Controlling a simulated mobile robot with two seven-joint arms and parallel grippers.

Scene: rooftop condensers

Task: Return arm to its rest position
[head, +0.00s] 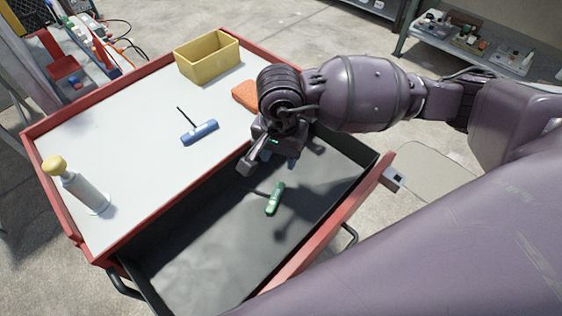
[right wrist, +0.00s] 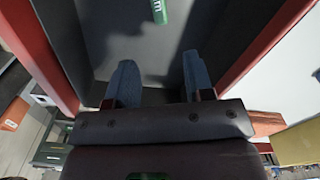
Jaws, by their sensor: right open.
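My right gripper (head: 268,158) is over the open drawer (head: 190,250) of the red cart, near the drawer's far right part. In the right wrist view its two blue-grey fingers (right wrist: 158,85) stand apart with nothing between them. A green-handled tool (head: 275,198) lies on the drawer floor, apart from the gripper. Its green handle also shows at the top of the right wrist view (right wrist: 158,11), beyond the fingertips. My right arm reaches in from the right. My left gripper is in neither view.
A shelf (head: 480,45) with small items stands at the back right.

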